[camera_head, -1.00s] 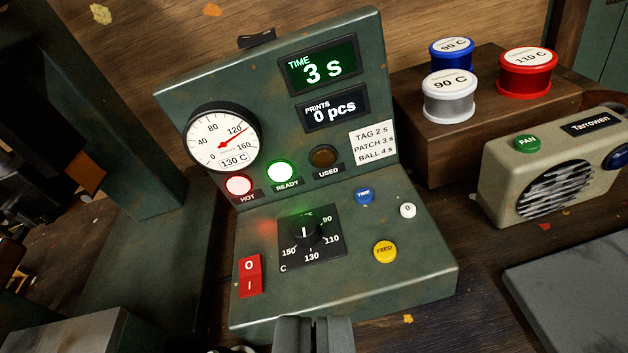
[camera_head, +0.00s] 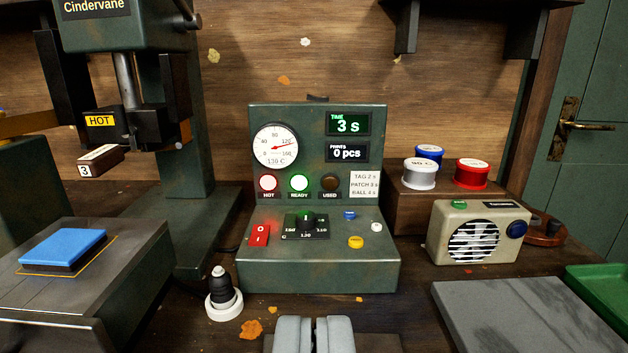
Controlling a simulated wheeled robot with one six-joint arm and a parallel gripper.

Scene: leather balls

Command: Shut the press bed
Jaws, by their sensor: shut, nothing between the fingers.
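The press (camera_head: 185,120) stands at the left, with a dark head labelled HOT (camera_head: 100,121) on a metal shaft. A stamp block marked 3 (camera_head: 100,160) sits under the head. The press bed (camera_head: 130,262) is at the lower left, pulled out in front of the head. A blue pad (camera_head: 63,248) lies on it inside a yellow outline. My gripper (camera_head: 314,335) is shut and empty at the bottom centre, in front of the control box and to the right of the bed.
The control box (camera_head: 318,275) reads 3 s and 0 pcs, with HOT and READY lit. A black-and-white knobbed thing (camera_head: 223,295) stands between bed and box.

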